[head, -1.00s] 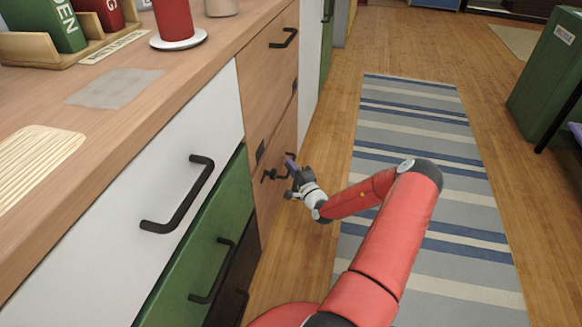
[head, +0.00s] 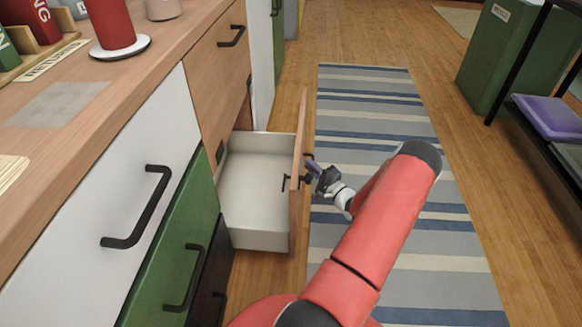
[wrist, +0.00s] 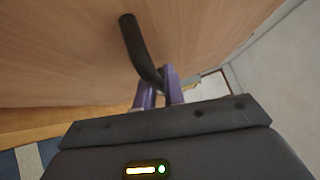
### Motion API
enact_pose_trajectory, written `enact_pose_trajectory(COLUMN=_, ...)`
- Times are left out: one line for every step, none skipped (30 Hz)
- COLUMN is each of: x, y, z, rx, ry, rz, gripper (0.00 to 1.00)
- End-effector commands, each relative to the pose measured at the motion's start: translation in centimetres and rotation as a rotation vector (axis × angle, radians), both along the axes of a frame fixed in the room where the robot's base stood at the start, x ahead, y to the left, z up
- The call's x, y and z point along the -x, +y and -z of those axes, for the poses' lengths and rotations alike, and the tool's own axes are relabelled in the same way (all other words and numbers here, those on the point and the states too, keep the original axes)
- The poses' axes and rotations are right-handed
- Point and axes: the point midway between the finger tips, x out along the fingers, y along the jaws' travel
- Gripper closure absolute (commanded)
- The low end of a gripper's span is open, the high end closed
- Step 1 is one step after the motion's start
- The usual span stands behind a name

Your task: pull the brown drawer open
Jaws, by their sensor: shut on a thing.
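The brown wood-fronted drawer (head: 296,215) stands well out from the cabinet in the head view, with its white, empty-looking interior (head: 255,195) showing. Its front also fills much of the wrist view (wrist: 70,50). My gripper (head: 311,168) is at the outer side of that front. In the wrist view its purple fingers (wrist: 158,92) are closed around one end of the black bar handle (wrist: 141,55). Part of the handle is hidden by the fingers.
Above the open drawer is a shut wood-fronted drawer (head: 222,60). A white drawer (head: 115,190), a green one (head: 165,265) and a dark brown one (head: 212,275) are shut at the left. A striped rug (head: 385,120) covers clear floor at right.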

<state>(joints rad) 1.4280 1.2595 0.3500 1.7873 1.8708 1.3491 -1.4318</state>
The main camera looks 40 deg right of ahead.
Motion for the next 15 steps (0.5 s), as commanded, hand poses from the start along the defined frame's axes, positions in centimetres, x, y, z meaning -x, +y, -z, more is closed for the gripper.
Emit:
enact_pose_trajectory(x=0.7, y=-0.7, z=0.1, rx=0.003, ry=0.001, rz=0.003, gripper=1.0)
enact_pose_trajectory(x=1.0, y=-0.9, z=0.1, rx=0.002, ry=-0.001, rz=0.002, gripper=1.0)
enact_pose_trajectory(x=1.4, y=-1.3, z=0.1, rx=0.002, ry=-0.001, rz=0.002, gripper=1.0)
enact_pose_trajectory(x=1.6, y=-1.5, z=0.1, rx=0.003, ry=0.0, rz=0.003, gripper=1.0)
enact_pose_trajectory(x=1.8, y=-1.7, z=0.1, rx=0.003, ry=0.001, rz=0.003, gripper=1.0)
enact_pose_trajectory(x=2.1, y=-1.9, z=0.1, rx=0.002, ry=0.001, rz=0.003, gripper=1.0)
enact_pose_trajectory(x=2.2, y=-2.0, z=0.1, rx=0.002, ry=0.0, rz=0.002, gripper=1.0)
enact_pose_trajectory(x=2.3, y=-2.1, z=0.0, rx=0.002, ry=0.0, rz=0.002, gripper=1.0)
enact_pose_trajectory(x=2.4, y=-2.2, z=0.0, rx=0.001, ry=0.0, rz=0.001, gripper=1.0)
enact_pose_trajectory(x=2.4, y=-2.3, z=0.0, rx=0.001, ry=0.0, rz=0.001, gripper=1.0)
enact_pose_trajectory(x=2.5, y=-2.3, z=0.0, rx=0.001, ry=0.0, rz=0.001, gripper=1.0)
enact_pose_trajectory(x=2.5, y=-2.3, z=0.0, rx=0.001, ry=0.0, rz=0.001, gripper=1.0)
enact_pose_trajectory(x=2.5, y=-2.3, z=0.0, rx=0.001, ry=0.0, rz=0.001, gripper=1.0)
enact_pose_trajectory(x=2.5, y=-2.3, z=0.0, rx=0.001, ry=0.0, rz=0.001, gripper=1.0)
enact_pose_trajectory(x=2.5, y=-2.3, z=0.0, rx=0.001, ry=0.0, rz=0.001, gripper=1.0)
